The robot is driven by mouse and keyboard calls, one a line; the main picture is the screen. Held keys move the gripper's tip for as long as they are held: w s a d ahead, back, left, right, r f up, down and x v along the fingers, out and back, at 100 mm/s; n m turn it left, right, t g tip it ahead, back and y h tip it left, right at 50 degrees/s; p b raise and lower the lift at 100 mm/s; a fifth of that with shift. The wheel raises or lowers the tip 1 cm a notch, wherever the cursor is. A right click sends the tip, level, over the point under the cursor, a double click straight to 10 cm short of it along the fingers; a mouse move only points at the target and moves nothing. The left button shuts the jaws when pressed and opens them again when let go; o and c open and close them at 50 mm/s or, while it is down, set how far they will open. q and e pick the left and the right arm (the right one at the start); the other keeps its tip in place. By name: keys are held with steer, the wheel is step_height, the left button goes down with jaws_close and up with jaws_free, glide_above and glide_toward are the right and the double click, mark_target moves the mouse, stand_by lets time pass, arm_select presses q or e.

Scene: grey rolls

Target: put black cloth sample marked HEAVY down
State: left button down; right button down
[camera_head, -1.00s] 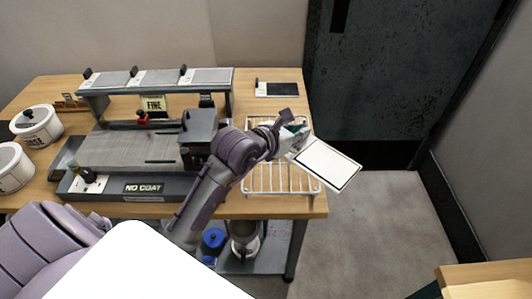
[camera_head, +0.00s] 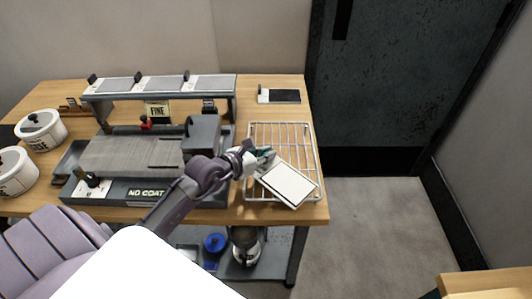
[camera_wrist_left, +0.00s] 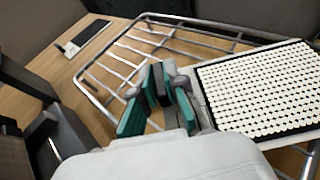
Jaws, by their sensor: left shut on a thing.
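My left gripper (camera_head: 264,158) is shut on a flat rectangular sample (camera_head: 288,184), with a white face and a thin black border. In the left wrist view, the teal-tipped gripper (camera_wrist_left: 160,98) is beside the sample (camera_wrist_left: 258,88), whose face shows rows of white dots on black. I can read no HEAVY mark on it. The sample lies over the front right part of a wire rack (camera_head: 252,133); I cannot tell whether it touches the bars. A black sample with a white end (camera_head: 284,96) lies on the table behind the rack. My right gripper is out of view.
A coating machine (camera_head: 125,155) marked NO COAT stands left of the rack, with grey samples on its top shelf (camera_head: 160,84). White pots (camera_head: 40,130) stand at the far left. The wooden table (camera_head: 312,205) ends just right of the rack. The rack's back half is clear.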

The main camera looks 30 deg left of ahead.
arm_select(q)
steer(key=c, duration=1.2)
jaws_free()
steer(key=b+v, duration=0.1)
steer(key=v, duration=1.1)
steer(key=shift+s, duration=0.1)
